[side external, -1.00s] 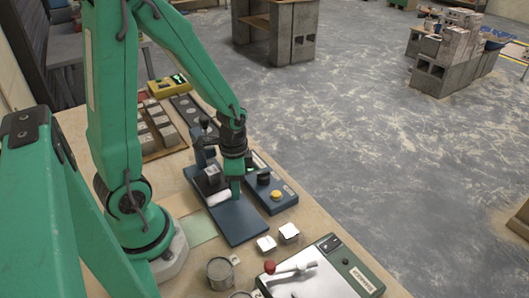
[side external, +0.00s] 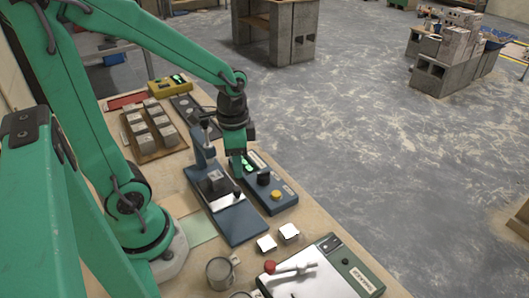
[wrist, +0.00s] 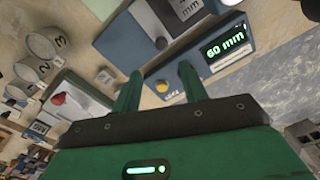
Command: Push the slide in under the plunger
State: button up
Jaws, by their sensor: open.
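The blue press stand (side external: 232,222) lies on the bench, with an upright column (side external: 202,150) at its far end. A bright metal slide plate (side external: 222,203) lies on the stand and carries a grey block (side external: 216,178); a dark knob (side external: 237,193) shows beside it. I cannot clearly make out the plunger or whether the block is beneath it. My gripper (side external: 239,171) hangs open and empty to the right of the column, above the control box.
The blue control box (side external: 280,203) has a yellow button (side external: 276,195) and a display (wrist: 226,42) reading 60 mm. A tray of grey blocks (side external: 150,154) stands behind. Two small white-topped blocks (side external: 289,232), a tub (side external: 220,271) and a red-handled device (side external: 318,280) lie in front.

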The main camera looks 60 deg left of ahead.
jog(key=s+d+r+n+t, duration=0.1)
jog(key=r+n+t, duration=0.1)
jog(key=r, duration=0.4)
jog(key=s+d+r+n+t, duration=0.2)
jog(key=r+n+t, duration=0.1)
jog(key=r, duration=0.3)
jog(key=shift+r, duration=0.15)
dwell(0.6)
dwell(0.3)
jog(key=shift+w, duration=0.1)
jog(key=a+f+m+g, duration=0.1)
jog(key=f, duration=0.3)
jog(key=w+a+f+m+g, duration=0.1)
jog(key=f+m+g, duration=0.1)
jog(key=f, duration=0.2)
jog(key=w+a+f+m+g, duration=0.1)
jog(key=f+m, duration=0.1)
jog(key=f, duration=0.2)
jog(key=shift+w+f+g, duration=0.2)
jog(key=shift+f+g, duration=0.1)
jog(key=shift+f, duration=0.1)
jog(key=shift+a+f, duration=0.15)
jog(key=shift+f, duration=0.3)
